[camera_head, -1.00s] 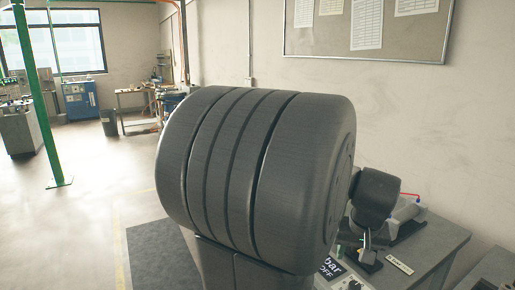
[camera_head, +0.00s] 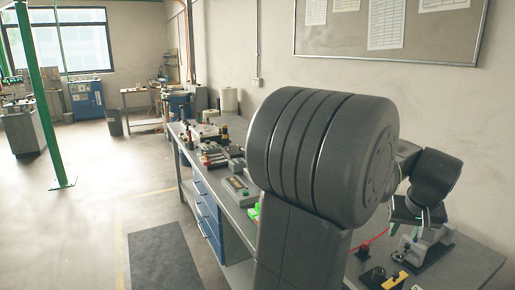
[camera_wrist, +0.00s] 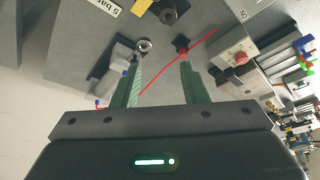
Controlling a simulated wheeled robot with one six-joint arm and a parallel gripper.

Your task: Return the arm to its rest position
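My arm (camera_head: 320,170) fills the right middle of the head view, its big dark joint standing in front of the workbench. Its wrist part (camera_head: 435,180) hangs over the right end of the bench. In the wrist view my gripper (camera_wrist: 161,60) has its two green fingers spread apart, with nothing between them but the bench surface behind. In the head view the fingers cannot be made out clearly.
The workbench (camera_head: 475,262) carries several fixtures and tools. Open floor (camera_head: 90,200) is at left, with a dark mat (camera_head: 165,258).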

